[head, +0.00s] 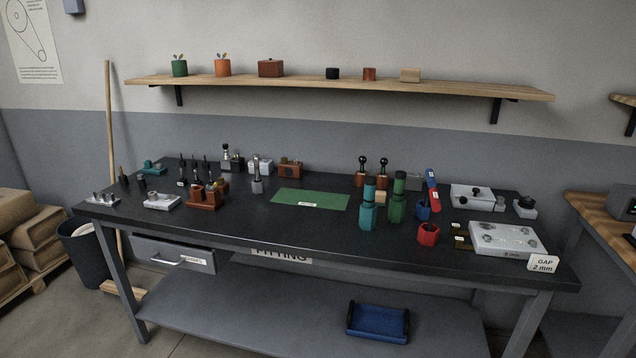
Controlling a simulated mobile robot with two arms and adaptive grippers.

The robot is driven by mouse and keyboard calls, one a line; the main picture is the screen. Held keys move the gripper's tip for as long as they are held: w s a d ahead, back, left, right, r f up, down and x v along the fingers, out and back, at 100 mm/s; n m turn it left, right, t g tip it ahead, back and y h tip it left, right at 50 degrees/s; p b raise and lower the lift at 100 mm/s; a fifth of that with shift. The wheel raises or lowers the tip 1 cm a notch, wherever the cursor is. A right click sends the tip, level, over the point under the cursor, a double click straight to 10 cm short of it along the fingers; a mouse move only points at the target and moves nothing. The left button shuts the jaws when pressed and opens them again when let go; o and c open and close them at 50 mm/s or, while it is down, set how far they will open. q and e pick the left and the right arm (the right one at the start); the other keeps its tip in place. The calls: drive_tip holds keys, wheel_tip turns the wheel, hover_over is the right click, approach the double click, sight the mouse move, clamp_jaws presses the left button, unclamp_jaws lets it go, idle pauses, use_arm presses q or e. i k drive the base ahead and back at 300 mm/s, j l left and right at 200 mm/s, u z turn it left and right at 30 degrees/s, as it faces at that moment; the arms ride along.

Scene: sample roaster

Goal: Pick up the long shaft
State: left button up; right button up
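No item is clearly labelled as the long shaft, and I cannot tell for sure which one it is. A slim grey upright piece (257,172) stands on the dark bench, left of the green mat. Several thin dark upright pieces stand to its left, one of them here (206,168). A brown block (204,198) with small metal parts on it sits in front of them. Neither of my grippers is in view.
The dark bench (300,222) has free room in front of the green mat (325,200). Teal (367,212) and green (397,207) cylinders, a red cup (429,235) and a light plate (510,240) crowd its right side. A blue tray (377,336) lies on the lower shelf.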

sight(257, 173)
drive_tip(key=i+u, duration=0.2)
drive_tip(key=i, duration=0.2)
drive_tip(key=i+l+u, duration=0.25)
drive_tip(key=i, duration=0.15)
drive_tip(key=i+l+u, duration=0.2)
drive_tip(key=i, duration=0.2)
